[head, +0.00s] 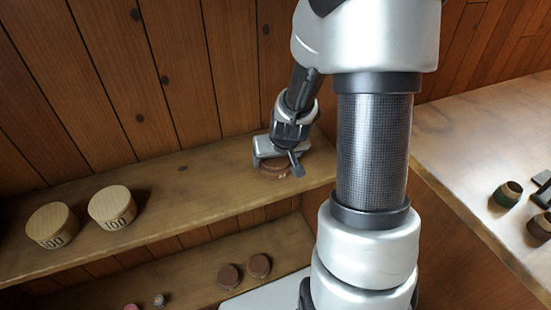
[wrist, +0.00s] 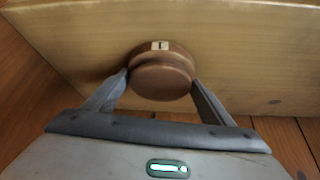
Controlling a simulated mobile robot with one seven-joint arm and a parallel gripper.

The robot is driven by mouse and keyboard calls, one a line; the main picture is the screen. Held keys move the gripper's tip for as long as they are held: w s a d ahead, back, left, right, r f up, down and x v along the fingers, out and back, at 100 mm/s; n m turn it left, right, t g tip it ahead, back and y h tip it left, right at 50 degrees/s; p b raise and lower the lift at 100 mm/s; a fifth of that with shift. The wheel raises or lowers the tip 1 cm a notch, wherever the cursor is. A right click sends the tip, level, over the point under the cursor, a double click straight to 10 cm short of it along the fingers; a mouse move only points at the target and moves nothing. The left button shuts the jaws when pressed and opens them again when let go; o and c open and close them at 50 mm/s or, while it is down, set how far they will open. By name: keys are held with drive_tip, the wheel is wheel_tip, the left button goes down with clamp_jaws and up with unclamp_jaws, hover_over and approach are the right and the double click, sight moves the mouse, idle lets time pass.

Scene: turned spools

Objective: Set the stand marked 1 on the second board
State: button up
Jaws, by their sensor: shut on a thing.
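The stand marked 1 is a round, reddish-brown turned spool with a pale label; in the wrist view the stand (wrist: 162,78) sits between my fingers, its mark toward the top of the picture. In the head view the stand (head: 274,171) shows under my gripper (head: 279,162), near the right end of the upper board (head: 190,190). My gripper (wrist: 160,77) is shut on the stand, one finger on each side. The stand is at the board's surface; I cannot tell whether it rests there or is slightly above. My gripper partly hides it in the head view.
Two pale round boxes marked 100 (head: 52,225) (head: 112,207) stand left on the upper board. The lower board (head: 195,280) holds two brown spools (head: 229,277) (head: 259,266) and small pink items. A plank wall is behind. A bench (head: 450,150) with dark pots is at right.

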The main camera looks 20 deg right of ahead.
drive_tip(key=shift+f, duration=0.15)
drive_tip(key=o, duration=1.2)
drive_tip(key=shift+c, duration=0.2)
drive_tip(key=shift+s+r, duration=0.1)
drive_tip(key=shift+r, duration=0.55)
drive_tip(key=p+v, duration=0.2)
drive_tip(key=v, duration=0.9)
drive_tip(key=shift+s, duration=0.1)
